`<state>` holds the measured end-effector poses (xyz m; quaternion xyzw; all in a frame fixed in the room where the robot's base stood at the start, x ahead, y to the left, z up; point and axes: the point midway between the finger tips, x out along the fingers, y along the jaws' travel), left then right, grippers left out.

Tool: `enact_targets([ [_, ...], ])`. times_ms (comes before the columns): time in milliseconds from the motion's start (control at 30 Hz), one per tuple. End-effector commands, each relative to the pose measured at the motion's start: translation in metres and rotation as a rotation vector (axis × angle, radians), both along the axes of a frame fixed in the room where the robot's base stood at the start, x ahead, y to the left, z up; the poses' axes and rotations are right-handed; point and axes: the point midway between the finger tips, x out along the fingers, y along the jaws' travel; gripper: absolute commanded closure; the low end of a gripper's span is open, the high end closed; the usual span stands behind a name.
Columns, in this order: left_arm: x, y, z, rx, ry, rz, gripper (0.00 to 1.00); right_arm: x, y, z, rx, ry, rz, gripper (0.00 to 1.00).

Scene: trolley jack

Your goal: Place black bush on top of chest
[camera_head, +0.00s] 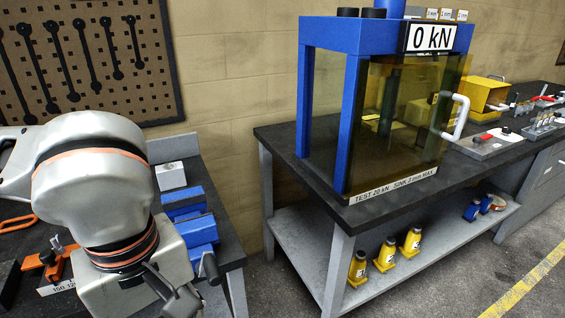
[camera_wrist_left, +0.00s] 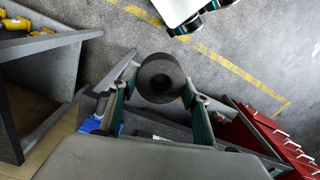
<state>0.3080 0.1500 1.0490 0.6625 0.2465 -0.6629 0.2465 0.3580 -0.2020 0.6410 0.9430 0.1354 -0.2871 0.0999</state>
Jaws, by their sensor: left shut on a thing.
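In the head view my left gripper (camera_head: 172,292) is partly seen at the bottom left, and the bush cannot be made out there. A red chest (camera_wrist_left: 268,142) with several drawer handles shows at the right edge of the left wrist view, to the right of and apart from the held bush. The chest is not visible in the head view. My right gripper is not in view.
A blue press (camera_head: 330,35) with a tinted door stands on a dark bench (camera_head: 280,143). Several yellow pieces (camera_head: 385,255) stand on its lower shelf. A blue vise (camera_head: 195,222) is beside my left arm. Open floor with a yellow line (camera_head: 520,285) lies at the right.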

Motion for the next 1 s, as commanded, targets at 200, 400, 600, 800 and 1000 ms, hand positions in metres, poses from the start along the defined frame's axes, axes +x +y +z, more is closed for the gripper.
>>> enact_targets([
  [200, 0.023, 0.013, -0.014, 0.000, -0.001, -0.086, 0.94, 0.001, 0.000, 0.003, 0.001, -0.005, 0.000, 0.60],
  [400, 0.055, 0.032, -0.035, 0.000, 0.000, -0.217, 0.94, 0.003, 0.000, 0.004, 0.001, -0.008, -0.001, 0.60],
  [600, 0.100, 0.058, -0.064, 0.000, -0.001, -0.403, 0.94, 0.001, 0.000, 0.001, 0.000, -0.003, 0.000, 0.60],
  [800, 0.141, 0.080, -0.091, 0.000, 0.000, -0.582, 0.94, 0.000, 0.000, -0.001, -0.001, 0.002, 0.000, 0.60],
  [1000, 0.165, 0.093, -0.106, -0.001, -0.003, -0.689, 0.94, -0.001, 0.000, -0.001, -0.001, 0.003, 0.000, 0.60],
])
